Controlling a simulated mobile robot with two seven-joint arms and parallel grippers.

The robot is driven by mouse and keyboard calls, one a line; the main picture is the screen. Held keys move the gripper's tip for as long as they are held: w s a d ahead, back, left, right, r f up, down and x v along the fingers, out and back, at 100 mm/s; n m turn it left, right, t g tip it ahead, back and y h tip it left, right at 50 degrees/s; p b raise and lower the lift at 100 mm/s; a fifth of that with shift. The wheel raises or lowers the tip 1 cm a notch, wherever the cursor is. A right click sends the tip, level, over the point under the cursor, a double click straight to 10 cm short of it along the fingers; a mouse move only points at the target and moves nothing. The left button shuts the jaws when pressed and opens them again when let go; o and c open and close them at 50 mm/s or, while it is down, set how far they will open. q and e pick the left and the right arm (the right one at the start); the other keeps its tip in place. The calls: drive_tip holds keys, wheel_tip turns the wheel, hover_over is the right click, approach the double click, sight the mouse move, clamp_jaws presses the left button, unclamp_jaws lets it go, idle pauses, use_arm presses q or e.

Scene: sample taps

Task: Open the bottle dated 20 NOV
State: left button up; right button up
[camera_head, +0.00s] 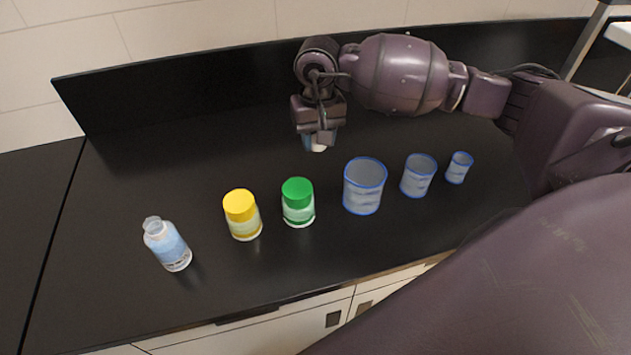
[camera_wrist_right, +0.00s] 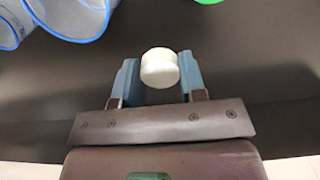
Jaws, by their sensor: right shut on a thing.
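A clear bottle with a blue label (camera_head: 167,244) stands at the left of the dark counter, its neck bare with no cap on it. A yellow-capped bottle (camera_head: 242,215) and a green-capped bottle (camera_head: 298,203) stand to its right, both with their caps on. The dates on the labels are too small to read. My right gripper (camera_head: 318,139) is shut on a white cap (camera_head: 316,147), above the counter behind the green-capped bottle. The white cap (camera_wrist_right: 160,69) also shows between the fingers in the right wrist view. My left gripper is out of view.
Three blue-rimmed beakers, large (camera_head: 363,187), medium (camera_head: 418,176) and small (camera_head: 459,168), stand to the right of the bottles. A black raised back panel (camera_head: 190,95) runs behind. The counter's back left is clear.

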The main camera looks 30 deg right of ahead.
sight(317, 190)
wheel_tip(317, 190, down, 14)
drive_tip(key=shift+f+p, duration=0.1)
drive_tip(key=shift+p, duration=0.6)
drive_tip(key=shift+f+b, duration=0.2)
drive_tip(key=shift+b, duration=0.1)
drive_tip(key=o, duration=1)
drive_tip(key=shift+r, duration=0.1)
